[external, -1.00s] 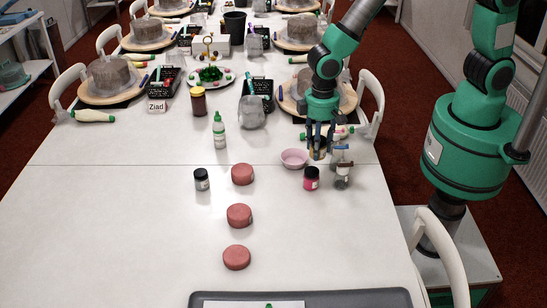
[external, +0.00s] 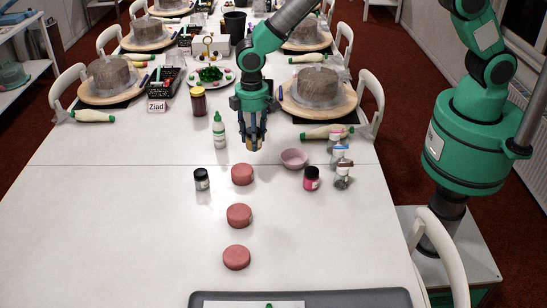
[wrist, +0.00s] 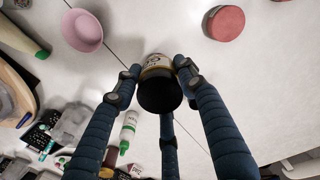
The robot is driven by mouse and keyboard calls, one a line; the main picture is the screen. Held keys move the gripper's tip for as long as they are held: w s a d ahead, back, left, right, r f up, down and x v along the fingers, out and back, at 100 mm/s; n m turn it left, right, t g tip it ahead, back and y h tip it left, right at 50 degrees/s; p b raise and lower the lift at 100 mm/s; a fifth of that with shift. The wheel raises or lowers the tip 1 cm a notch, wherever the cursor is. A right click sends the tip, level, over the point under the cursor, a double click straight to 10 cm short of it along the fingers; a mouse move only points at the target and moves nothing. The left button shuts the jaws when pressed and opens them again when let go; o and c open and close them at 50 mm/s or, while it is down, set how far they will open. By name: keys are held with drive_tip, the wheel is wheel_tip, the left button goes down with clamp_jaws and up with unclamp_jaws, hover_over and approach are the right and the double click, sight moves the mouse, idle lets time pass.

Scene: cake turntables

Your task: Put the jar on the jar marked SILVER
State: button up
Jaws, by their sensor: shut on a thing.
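My gripper (external: 252,141) is shut on a small jar, holding it above the table just behind the rearmost pink disc. In the wrist view the held jar (wrist: 159,92) has a dark round end and a gold-and-pale band between the fingers. A dark-lidded jar with grey contents (external: 202,180) stands upright on the table, to the left of and nearer than my gripper. A black-lidded jar with bright pink contents (external: 311,179) stands to the right. The jar labels are too small to read, so I cannot tell which says SILVER.
Several pink discs (external: 239,215) lie in a column at the table's middle. A pink bowl (external: 294,158), clear jars (external: 343,177) and a green-capped bottle (external: 219,131) stand nearby. A grey tray (external: 360,299) is at the near edge. The table's near left is clear.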

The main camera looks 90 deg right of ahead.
drive_tip(key=w+d+f, duration=0.1)
drive_tip(key=w+f, duration=0.2)
drive_tip(key=f, duration=0.2)
drive_tip(key=shift+d+f+n, duration=0.2)
drive_tip(key=shift+n, duration=0.2)
drive_tip(key=shift+w, duration=0.1)
hover_over(200, 172)
drive_tip(key=shift+f, duration=0.75)
idle(0.4)
drive_tip(key=shift+f, duration=1.7)
drive_tip(key=shift+f+b, duration=0.15)
drive_tip(key=shift+b, duration=0.2)
